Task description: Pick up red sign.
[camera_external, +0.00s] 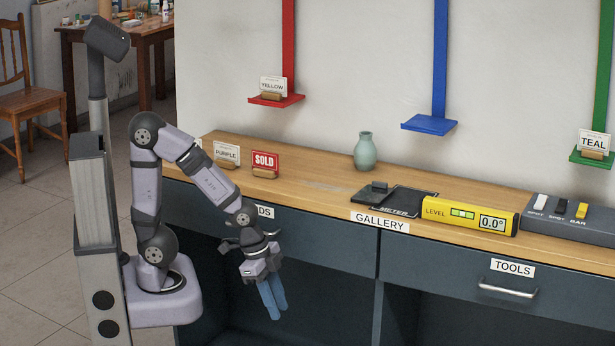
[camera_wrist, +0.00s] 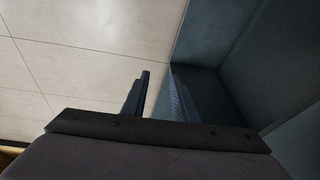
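The red sign (camera_external: 264,163) reads SOLD in white letters. It stands upright in a small wooden holder on the wooden counter, right of the PURPLE sign. My gripper (camera_external: 274,309) hangs low in front of the cabinet, below the counter top and well apart from the red sign. Its two blue fingers point down with a gap between them and nothing held. The wrist view also shows both fingers apart (camera_wrist: 158,78), over floor and cabinet; the red sign is not in that view.
The PURPLE sign (camera_external: 227,153) stands left of the red sign. A green vase (camera_external: 365,151), dark tray (camera_external: 411,200), yellow level (camera_external: 470,214) and switch box (camera_external: 570,217) line the counter rightward. Red (camera_external: 276,100), blue (camera_external: 429,124) and green (camera_external: 577,157) ledges hang on the wall.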

